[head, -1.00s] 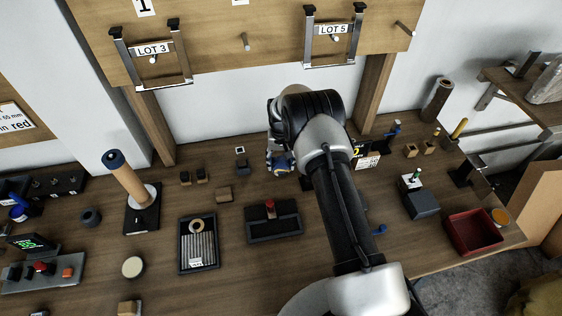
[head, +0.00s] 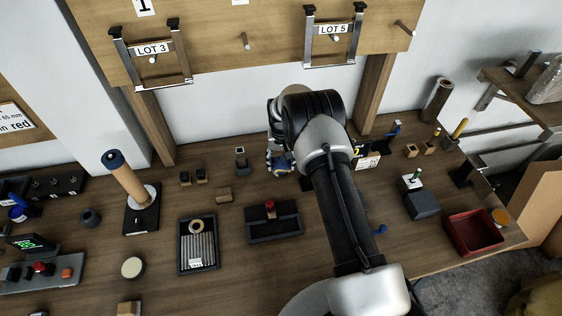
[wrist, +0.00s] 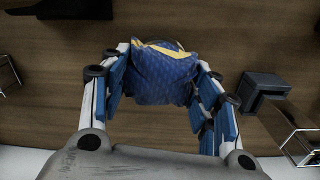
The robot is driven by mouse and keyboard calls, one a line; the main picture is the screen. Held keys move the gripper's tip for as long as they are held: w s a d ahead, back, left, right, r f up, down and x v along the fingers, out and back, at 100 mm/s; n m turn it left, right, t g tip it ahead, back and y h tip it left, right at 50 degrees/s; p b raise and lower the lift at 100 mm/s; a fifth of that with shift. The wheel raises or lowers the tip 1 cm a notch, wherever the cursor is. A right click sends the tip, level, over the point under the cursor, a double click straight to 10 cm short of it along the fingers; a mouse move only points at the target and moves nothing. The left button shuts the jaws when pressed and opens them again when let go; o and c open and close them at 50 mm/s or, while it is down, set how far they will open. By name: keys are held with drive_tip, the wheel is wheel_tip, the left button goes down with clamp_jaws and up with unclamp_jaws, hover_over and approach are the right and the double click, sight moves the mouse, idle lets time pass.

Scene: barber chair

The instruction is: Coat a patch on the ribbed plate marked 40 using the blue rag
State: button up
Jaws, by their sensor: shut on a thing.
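My gripper (head: 280,166) is shut on the blue rag (wrist: 165,72) above the table, left of my forearm in the head view. In the wrist view the rag is a bunched blue cloth with a yellow stripe, between the two fingers. A ribbed grey plate (head: 202,245) lies in a dark tray (head: 181,247) to the lower left of my gripper, apart from it. A ring sits at the plate's far end and a small white label at its near end. The label is too small to read surely.
A dark tray (head: 260,232) with a red-topped piece stands right of the plate. A post with a wooden roller (head: 128,178) stands to the left. A pale round disc (head: 132,267) lies left of the plate. A red bin (head: 460,236) is far right.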

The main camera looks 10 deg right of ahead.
sight(281, 161)
drive_tip(key=shift+r+p, duration=1.45)
drive_tip(key=shift+r, duration=2.05)
drive_tip(key=shift+f, duration=0.1)
